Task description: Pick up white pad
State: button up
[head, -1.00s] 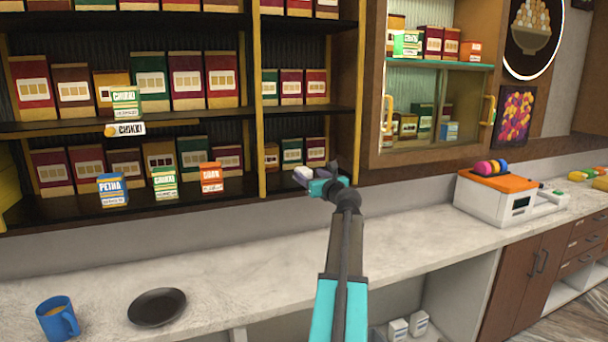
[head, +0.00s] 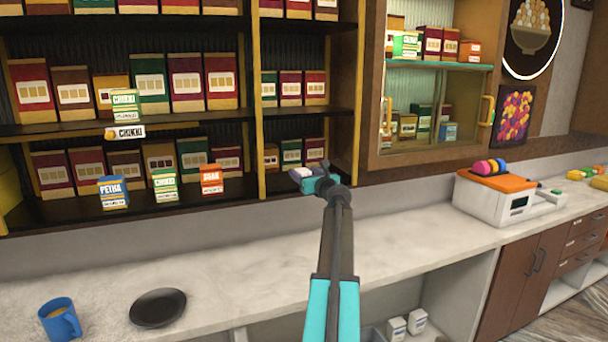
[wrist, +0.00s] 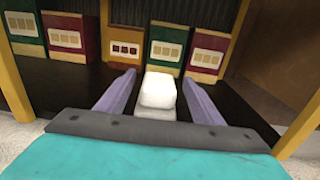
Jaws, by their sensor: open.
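The white pad (wrist: 158,90) is a small white block with rounded edges on the dark lower shelf. In the wrist view it lies between the two purple fingers of my gripper (wrist: 157,94), with a gap visible on each side. A second pale layer shows just below it, and I cannot tell whether it is part of the same thing. In the head view my open gripper (head: 312,176) reaches to the lower shelf, right of the yellow post. The pad shows there only as a small white patch (head: 302,172), partly hidden by the gripper.
Several boxes stand behind the pad, including a green box (wrist: 168,46) and a red box (wrist: 208,52). A yellow post (wrist: 13,85) stands at left and a brown side wall (wrist: 278,65) at right. The counter (head: 245,270) below holds a dark plate (head: 157,307) and a blue mug (head: 60,320).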

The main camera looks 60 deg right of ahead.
aim_at(303, 170)
jog(key=shift+w+d, duration=0.4)
jog(key=shift+w, duration=0.2)
jog(key=c, duration=1.2)
jog(key=shift+o, duration=0.2)
jog(key=shift+r, duration=0.1)
jog(key=shift+r+b, duration=0.45)
jog(key=shift+r, duration=1.15)
jog(key=r+b+v, duration=0.1)
jog(key=b+v, duration=0.2)
jog(key=v, duration=1.3)
jog(key=shift+s+d+r+b, duration=0.2)
jog(key=shift+r+b, duration=0.15)
